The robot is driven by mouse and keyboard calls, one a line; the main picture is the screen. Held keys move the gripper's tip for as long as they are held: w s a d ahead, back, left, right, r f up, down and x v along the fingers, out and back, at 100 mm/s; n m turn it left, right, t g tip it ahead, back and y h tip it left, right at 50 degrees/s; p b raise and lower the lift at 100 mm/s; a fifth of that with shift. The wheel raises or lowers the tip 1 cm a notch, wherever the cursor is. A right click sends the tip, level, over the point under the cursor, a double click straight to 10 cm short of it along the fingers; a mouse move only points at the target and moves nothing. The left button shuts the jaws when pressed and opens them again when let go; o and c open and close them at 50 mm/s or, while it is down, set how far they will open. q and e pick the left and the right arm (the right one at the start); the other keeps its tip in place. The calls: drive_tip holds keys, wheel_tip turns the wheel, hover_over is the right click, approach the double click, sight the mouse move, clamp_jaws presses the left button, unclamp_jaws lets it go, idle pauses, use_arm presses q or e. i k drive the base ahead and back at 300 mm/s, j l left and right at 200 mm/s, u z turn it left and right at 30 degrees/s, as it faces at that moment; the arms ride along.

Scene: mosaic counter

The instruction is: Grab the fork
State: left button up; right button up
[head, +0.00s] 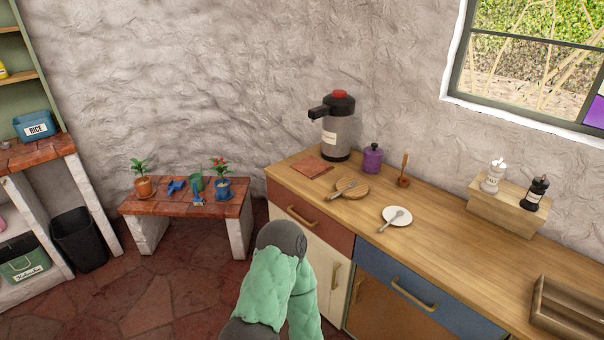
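A small silver utensil (392,220) lies across a white plate (405,215) on the wooden counter. A second slim utensil (345,188) lies on a round wooden board (358,191) further back to the left. Both are too small to tell which is the fork. No gripper shows in the head view. Only a green-padded part of one of my arms rises at the bottom middle, in front of the counter's near left end.
A dispenser (339,130), purple jar (372,159) and upright wooden utensil (404,172) stand behind. Shakers on a wooden block (506,208) and a wooden tray (572,308) are at right. The counter (460,245) is clear between plate and tray.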

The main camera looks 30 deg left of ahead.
sight(349, 186)
drive_tip(key=i+j+u, duration=0.55)
drive_tip(key=i+j, duration=0.15)
drive_tip(key=i+j+u, duration=0.4)
drive_tip(key=k+j, duration=0.05)
drive_tip(key=j, duration=0.05)
